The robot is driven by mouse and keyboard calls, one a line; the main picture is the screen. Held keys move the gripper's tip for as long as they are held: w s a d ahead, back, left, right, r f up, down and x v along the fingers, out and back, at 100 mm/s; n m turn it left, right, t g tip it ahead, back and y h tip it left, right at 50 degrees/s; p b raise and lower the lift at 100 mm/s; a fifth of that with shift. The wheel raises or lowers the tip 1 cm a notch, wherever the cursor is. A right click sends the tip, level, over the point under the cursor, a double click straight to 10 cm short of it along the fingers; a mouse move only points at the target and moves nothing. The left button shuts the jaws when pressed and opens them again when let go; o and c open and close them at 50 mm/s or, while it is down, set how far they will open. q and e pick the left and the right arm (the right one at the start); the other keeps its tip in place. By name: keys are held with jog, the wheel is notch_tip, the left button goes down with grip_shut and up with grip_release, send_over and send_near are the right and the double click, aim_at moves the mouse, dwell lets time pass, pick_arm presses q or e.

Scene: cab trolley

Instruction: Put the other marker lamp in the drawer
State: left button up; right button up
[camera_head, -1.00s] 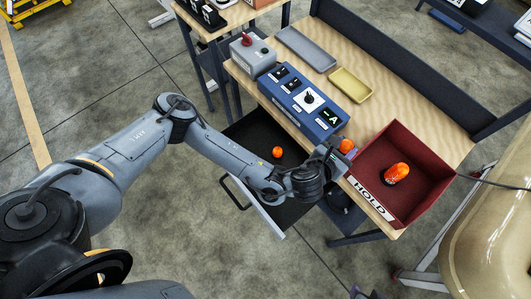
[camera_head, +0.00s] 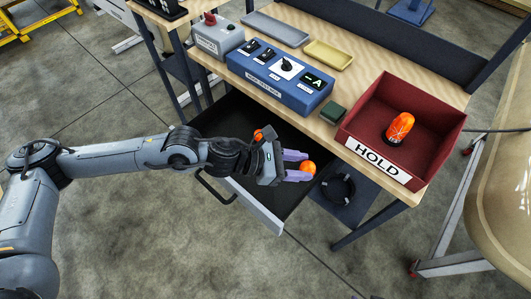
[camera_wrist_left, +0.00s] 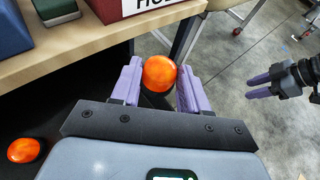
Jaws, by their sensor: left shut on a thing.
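My left gripper (camera_head: 300,172) is shut on an orange marker lamp (camera_head: 308,167). It holds the lamp over the right front part of the open black drawer (camera_head: 290,200). In the left wrist view the held lamp (camera_wrist_left: 159,73) sits between the purple fingers (camera_wrist_left: 155,85), its dark base partly hidden. Another orange lamp (camera_head: 258,134) is in the drawer, partly hidden by my left arm; it also shows in the left wrist view (camera_wrist_left: 24,150). My right gripper (camera_wrist_left: 255,87) shows at the right of the left wrist view, fingers apart and empty.
A red HOLD box (camera_head: 440,142) holds an orange lamp (camera_head: 400,127) with pale crack-like lines. A blue test box (camera_head: 270,85), a small green block (camera_head: 333,113) and grey (camera_head: 275,28) and yellow (camera_head: 329,54) trays stand on the bench. The bench edge overhangs the drawer.

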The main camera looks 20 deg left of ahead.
pick_arm(q)
jog(key=w+a+f+b, duration=0.1)
jog(key=w+a+f, duration=0.1)
jog(key=w+f, duration=0.1)
jog(key=w+a+f+b, duration=0.2)
jog(key=w+a+f, duration=0.1)
jog(key=w+a+f+b, duration=0.2)
jog(key=w+a+f, duration=0.1)
jog(key=shift+w, duration=0.2)
jog(key=shift+f+b, duration=0.9)
jog(key=shift+f, duration=1.15)
pick_arm(e)
notch_tip(320, 180, down, 8)
pick_arm(q)
jog(key=shift+f, duration=0.15)
jog(key=o, duration=1)
jog(key=shift+o, duration=0.2)
jog(key=shift+g, duration=0.3)
pick_arm(e)
jog(key=shift+d+f, duration=0.1)
jog(key=shift+d, duration=0.05)
